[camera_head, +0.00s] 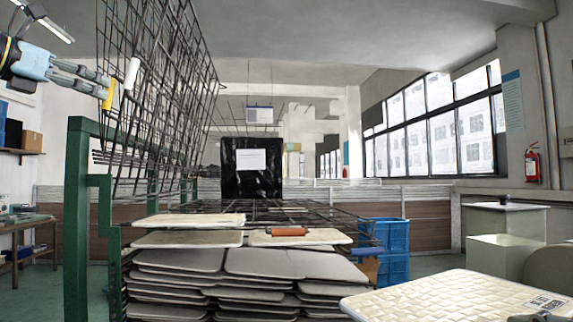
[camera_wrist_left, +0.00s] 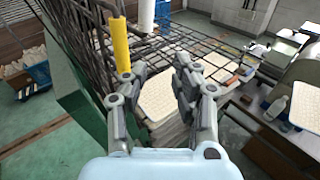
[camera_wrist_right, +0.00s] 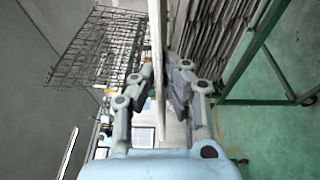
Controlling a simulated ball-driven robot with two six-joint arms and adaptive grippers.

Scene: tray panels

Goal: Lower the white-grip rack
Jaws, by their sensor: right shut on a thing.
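The white grip (camera_head: 132,73) is on a raised wire rack (camera_head: 165,60) at the upper left of the head view. A yellow grip (camera_head: 110,97) sits beside it, nearer my left gripper (camera_head: 104,84). That gripper is open and empty, its fingertips close to both grips. In the left wrist view, the yellow grip (camera_wrist_left: 121,45) stands just beyond the left finger and the white grip (camera_wrist_left: 146,15) farther off. My right gripper (camera_wrist_right: 157,85) is shut on a cream panel (camera_wrist_right: 157,35), seen edge-on. A cream panel (camera_head: 460,296) shows at the head view's lower right.
A flat wire rack with an orange grip (camera_head: 288,231) and a blue grip (camera_head: 366,250) lies low, with cream panels (camera_head: 190,239) on it. Grey panels are stacked below. A green post (camera_head: 76,220) stands left. Blue crates (camera_head: 384,234) stand behind, right of the stack.

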